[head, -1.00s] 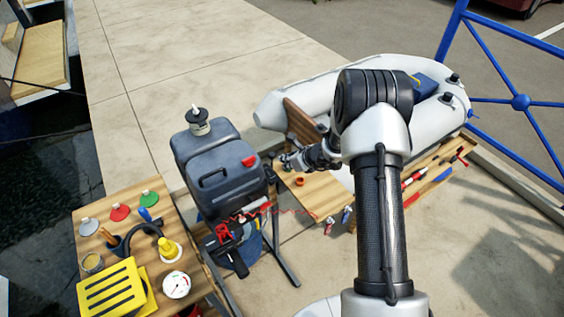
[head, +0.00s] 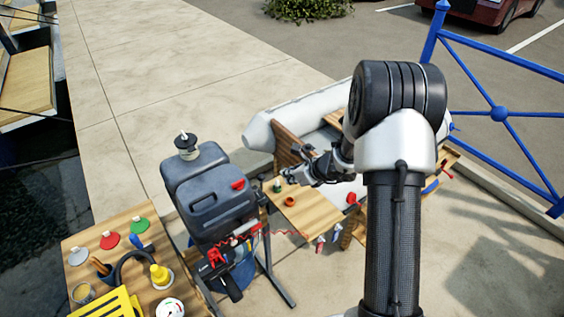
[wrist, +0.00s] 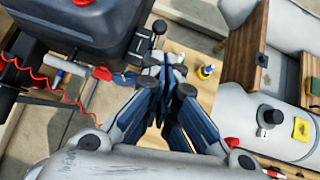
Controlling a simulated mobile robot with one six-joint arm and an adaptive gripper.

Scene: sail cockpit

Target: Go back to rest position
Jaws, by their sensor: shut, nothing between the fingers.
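My arm rises at the right of the head view, and my gripper (head: 290,174) reaches left from it, above a small wooden table (head: 312,212). In the wrist view the two fingers of my gripper (wrist: 168,68) meet at their tips, with nothing visible between them. The gripper is to the right of the dark outboard motor (head: 212,193) and in front of the grey inflatable boat (head: 262,130). My forearm hides part of the boat.
A wooden bench (head: 80,262) at lower left holds coloured funnels, a yellow crate (head: 110,303) and a gauge (head: 170,308). A red coiled cord (head: 275,231) hangs by the motor. A blue railing (head: 497,112) stands at right. The pavement behind the motor is clear.

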